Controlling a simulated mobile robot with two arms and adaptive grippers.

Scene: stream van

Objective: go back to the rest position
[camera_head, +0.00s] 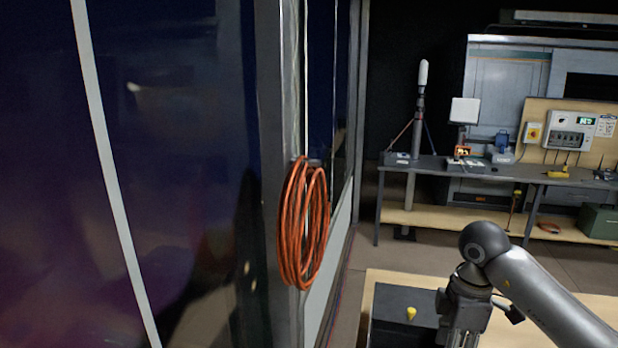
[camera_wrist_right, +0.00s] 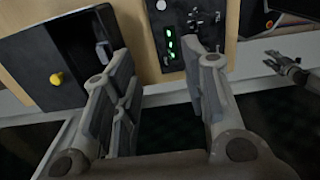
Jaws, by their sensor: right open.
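My right arm comes in from the lower right in the head view, its wrist over a wooden-topped bench. My right gripper (camera_wrist_right: 160,95) shows in the right wrist view with its two fingers spread apart and nothing between them. Beyond the fingers are a black box (camera_wrist_right: 40,60) with a yellow knob (camera_wrist_right: 57,78) and a dark panel (camera_wrist_right: 178,30) with green lights. The fingertips appear apart from both. In the head view the right fingers are hidden or cut off at the lower edge. My left gripper is not in the head view.
A coil of orange cable (camera_head: 304,225) hangs on the van's edge at the centre. The black box (camera_head: 402,303) with its yellow knob stands on the wooden bench top (camera_head: 560,310). A long dark workbench (camera_head: 450,170) with equipment stands at the back right. Floor shows between them.

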